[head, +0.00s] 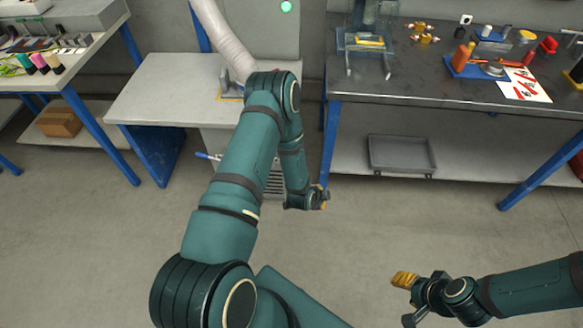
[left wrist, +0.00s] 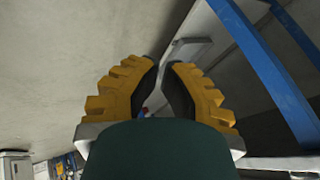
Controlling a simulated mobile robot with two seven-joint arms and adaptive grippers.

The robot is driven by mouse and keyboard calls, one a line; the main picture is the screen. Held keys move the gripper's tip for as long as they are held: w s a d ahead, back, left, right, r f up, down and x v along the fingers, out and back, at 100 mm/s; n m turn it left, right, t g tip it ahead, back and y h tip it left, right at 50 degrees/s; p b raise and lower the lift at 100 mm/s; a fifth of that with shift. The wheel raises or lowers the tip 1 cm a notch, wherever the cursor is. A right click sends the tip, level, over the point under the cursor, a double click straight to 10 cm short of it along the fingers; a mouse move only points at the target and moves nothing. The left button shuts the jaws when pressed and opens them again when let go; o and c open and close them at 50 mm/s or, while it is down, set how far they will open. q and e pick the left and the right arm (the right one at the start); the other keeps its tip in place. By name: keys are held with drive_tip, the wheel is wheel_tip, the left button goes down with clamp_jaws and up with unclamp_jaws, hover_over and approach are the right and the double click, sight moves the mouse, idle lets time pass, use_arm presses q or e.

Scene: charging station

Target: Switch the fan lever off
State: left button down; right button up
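A thin lever with a blue grip (head: 203,155) sticks out to the left from the front of a pale cabinet (head: 217,143) under the white bench. I take it for the fan lever. My left gripper (head: 321,197) is low in front of the benches, to the right of the lever and apart from it. In the left wrist view its yellow-backed fingers (left wrist: 166,75) have a gap between them and hold nothing.
The white bench (head: 150,88) carries a thick pale duct (head: 222,38). A dark workbench (head: 420,90) with tools stands at the right, with a grey tray (head: 400,155) on its lower shelf. The floor in front is clear.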

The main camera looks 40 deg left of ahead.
use_arm(q)
drive_tip(key=w+a+f+m+t+y, duration=0.1)
drive_tip(key=a+f+m+t+y, duration=0.1)
drive_tip(key=a+f+m, duration=0.3)
drive_tip(key=w+a+f+m+t+y, duration=0.1)
drive_tip(key=a+f+m, duration=0.4)
drive_tip(key=a+m, duration=0.6)
drive_tip(key=shift+w+a+f+t+y+b, duration=0.15)
drive_tip(key=shift+w+f+t+y+b, duration=0.2)
drive_tip(key=shift+w+t, duration=0.6)
use_arm(e)
drive_tip(key=shift+w+f, duration=0.1)
drive_tip(key=shift+f, duration=0.3)
use_arm(q)
drive_tip(key=shift+s+r, duration=0.1)
drive_tip(key=shift+s, duration=0.05)
